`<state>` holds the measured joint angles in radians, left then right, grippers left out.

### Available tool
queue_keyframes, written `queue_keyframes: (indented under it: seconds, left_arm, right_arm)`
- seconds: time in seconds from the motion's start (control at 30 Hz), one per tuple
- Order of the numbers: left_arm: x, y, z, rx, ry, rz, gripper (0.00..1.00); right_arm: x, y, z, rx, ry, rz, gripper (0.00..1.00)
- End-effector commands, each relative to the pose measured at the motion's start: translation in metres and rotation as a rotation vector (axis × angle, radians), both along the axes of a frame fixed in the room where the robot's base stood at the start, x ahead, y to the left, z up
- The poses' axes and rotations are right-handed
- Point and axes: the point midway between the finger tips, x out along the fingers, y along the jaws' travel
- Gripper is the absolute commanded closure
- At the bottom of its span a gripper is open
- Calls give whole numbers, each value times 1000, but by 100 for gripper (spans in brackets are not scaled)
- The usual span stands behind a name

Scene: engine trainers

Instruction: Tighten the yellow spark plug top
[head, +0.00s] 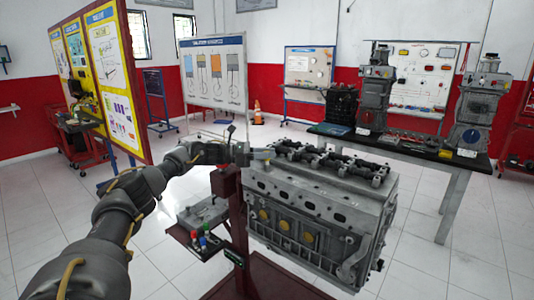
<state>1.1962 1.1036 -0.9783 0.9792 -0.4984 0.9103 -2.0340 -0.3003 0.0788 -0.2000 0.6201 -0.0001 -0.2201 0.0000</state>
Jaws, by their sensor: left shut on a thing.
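The grey engine block (320,200) stands on a dark red stand (265,280) at the centre right, with dark valve gear along its top. My left gripper (264,154) reaches in from the left to the block's upper left end. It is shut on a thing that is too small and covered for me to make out. I cannot pick out a yellow spark plug top; the gripper may hide it. Round yellow discs (284,225) sit in the block's near side, below and apart from the gripper. My right gripper is not in view.
A red post (230,190) rises left of the block, close under my left wrist. A small tray with coloured knobs (203,242) is beside it. A yellow display board (105,60) stands left. A bench (400,146) with engine units stands behind right.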

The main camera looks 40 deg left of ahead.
Motion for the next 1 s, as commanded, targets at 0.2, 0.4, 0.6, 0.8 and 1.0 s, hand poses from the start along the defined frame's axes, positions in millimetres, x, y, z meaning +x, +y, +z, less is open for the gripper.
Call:
queue_keyframes:
  seconds: [0.2, 0.4, 0.6, 0.8, 1.0]
  left_arm:
    - [1, 0, 0, 4, -6, -125, 100]
    - [1, -1, -1, 2, -5, -207, 100]
    - [1, -1, -1, 0, -4, -258, 100]
    - [1, -1, 0, -2, -4, -282, 100]
    - [1, -2, 0, -3, -3, -289, 100]
  right_arm:
    - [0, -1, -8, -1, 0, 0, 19]
    - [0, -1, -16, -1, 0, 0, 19]
    - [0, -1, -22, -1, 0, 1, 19]
    - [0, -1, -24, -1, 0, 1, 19]
    - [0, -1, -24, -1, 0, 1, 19]
